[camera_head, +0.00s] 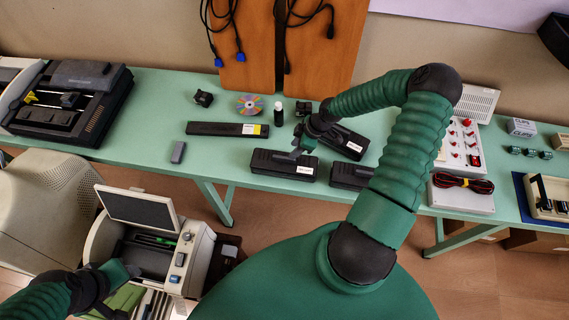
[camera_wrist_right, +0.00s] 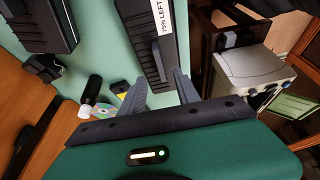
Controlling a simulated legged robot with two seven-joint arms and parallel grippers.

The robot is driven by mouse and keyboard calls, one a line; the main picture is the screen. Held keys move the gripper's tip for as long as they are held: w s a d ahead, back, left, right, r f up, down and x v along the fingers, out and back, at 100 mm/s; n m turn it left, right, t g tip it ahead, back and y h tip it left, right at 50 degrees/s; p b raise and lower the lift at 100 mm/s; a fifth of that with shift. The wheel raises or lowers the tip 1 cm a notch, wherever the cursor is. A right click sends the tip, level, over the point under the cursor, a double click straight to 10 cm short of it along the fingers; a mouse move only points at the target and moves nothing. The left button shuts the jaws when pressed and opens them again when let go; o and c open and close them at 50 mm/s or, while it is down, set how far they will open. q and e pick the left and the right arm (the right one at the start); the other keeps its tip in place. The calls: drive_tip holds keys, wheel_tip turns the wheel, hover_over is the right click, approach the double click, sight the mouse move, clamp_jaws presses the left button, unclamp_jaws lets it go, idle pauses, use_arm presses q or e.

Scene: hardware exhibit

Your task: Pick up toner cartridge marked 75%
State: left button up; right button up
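The toner cartridge marked 75% (camera_head: 272,163) is a long black block with a white label, lying on the green table. In the right wrist view the cartridge (camera_wrist_right: 150,48) shows its label reading "75% LEFT". My right gripper (camera_head: 303,146) is just above and behind it. In the right wrist view the fingers of the gripper (camera_wrist_right: 162,92) are apart, around the near end of the cartridge in the picture; I cannot tell whether they touch it. My left gripper (camera_head: 125,277) is by the printer at the lower left, its fingers unclear.
Another black cartridge (camera_head: 345,141) lies behind and right, and one more (camera_head: 349,176) lies to the right, partly under my arm. A long black bar (camera_head: 215,128), a disc (camera_head: 249,105) and a small bottle (camera_head: 278,115) lie farther back. A printer (camera_head: 195,250) stands in front.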

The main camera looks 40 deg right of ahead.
sight(285, 157)
drive_tip(key=x, duration=0.3)
drive_tip(key=shift+d, duration=0.15)
drive_tip(key=shift+w+f+p, duration=0.2)
drive_tip(key=shift+p, duration=0.2)
drive_tip(key=a+f+p, duration=0.1)
drive_tip(key=w+a+f+p, duration=0.1)
drive_tip(key=f, duration=0.1)
drive_tip(key=shift+f, duration=0.1)
drive_tip(key=shift+w+a+f, duration=0.1)
drive_tip(key=shift+w+f, duration=0.05)
drive_tip(key=shift+f, duration=0.2)
drive_tip(key=shift+w+d+f, duration=0.1)
drive_tip(key=shift+d+f, duration=0.05)
drive_tip(key=shift+d, duration=0.05)
drive_tip(key=shift+d+f, duration=0.1)
drive_tip(key=shift+d, duration=0.15)
drive_tip(key=c, duration=0.4)
clamp_jaws()
use_arm(q)
drive_tip(key=v, duration=0.2)
drive_tip(key=shift+w+a+r, duration=0.1)
drive_tip(key=shift+w+r, duration=0.1)
drive_tip(key=shift+r, duration=0.3)
use_arm(e)
drive_tip(key=shift+a, duration=0.1)
use_arm(q)
drive_tip(key=shift+w+a, duration=0.1)
drive_tip(key=shift+a, duration=0.1)
use_arm(e)
drive_tip(key=shift+a, duration=0.1)
